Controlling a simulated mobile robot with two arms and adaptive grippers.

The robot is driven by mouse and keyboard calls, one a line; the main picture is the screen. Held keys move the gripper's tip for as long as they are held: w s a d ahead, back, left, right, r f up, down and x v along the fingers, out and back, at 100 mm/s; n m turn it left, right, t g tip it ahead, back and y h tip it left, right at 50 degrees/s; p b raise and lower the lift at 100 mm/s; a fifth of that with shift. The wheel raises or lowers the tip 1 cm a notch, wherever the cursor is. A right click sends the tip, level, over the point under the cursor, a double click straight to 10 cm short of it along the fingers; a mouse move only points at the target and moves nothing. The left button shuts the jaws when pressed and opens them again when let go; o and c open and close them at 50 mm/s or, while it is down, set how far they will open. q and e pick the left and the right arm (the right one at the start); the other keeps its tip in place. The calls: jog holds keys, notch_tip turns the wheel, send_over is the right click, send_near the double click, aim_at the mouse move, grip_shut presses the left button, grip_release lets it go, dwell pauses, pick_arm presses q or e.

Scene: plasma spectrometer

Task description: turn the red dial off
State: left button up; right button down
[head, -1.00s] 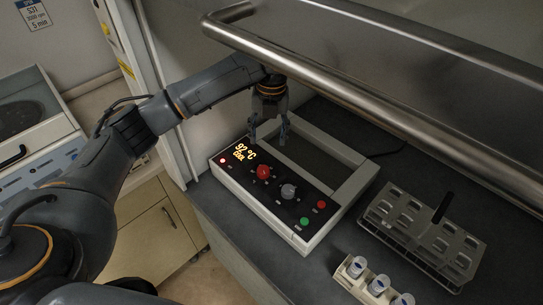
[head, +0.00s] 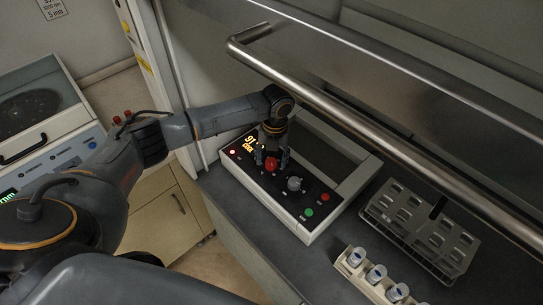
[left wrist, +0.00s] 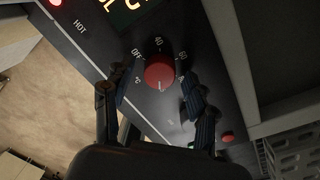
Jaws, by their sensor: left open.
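The red dial (head: 271,164) sits on the black front panel of a white-framed heater unit (head: 306,234). In the left wrist view the red dial (left wrist: 159,73) is close, between "OFF" at its upper left and numbers above and right. A pale mark on it points toward the bottom of that view. My left gripper (head: 272,161) is just above the dial, pointing down and open. In the left wrist view its fingers (left wrist: 155,100) stand on either side of the dial, apart from each other; I cannot tell whether either touches it. My right gripper is not in view.
A grey knob (head: 295,184), a green button (head: 309,212) and a red button (head: 325,197) share the panel. A metal handle bar (head: 370,112) crosses above and behind. A metal rack (head: 420,228) and a holder with white-capped vials (head: 376,273) stand at the right.

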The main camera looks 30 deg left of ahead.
pick_arm(q)
jog(key=shift+f, duration=0.2)
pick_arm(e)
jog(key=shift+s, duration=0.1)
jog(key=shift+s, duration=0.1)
pick_arm(q)
jog(key=shift+c, duration=0.6)
jog(key=c, duration=1)
jog(key=shift+r, duration=0.1)
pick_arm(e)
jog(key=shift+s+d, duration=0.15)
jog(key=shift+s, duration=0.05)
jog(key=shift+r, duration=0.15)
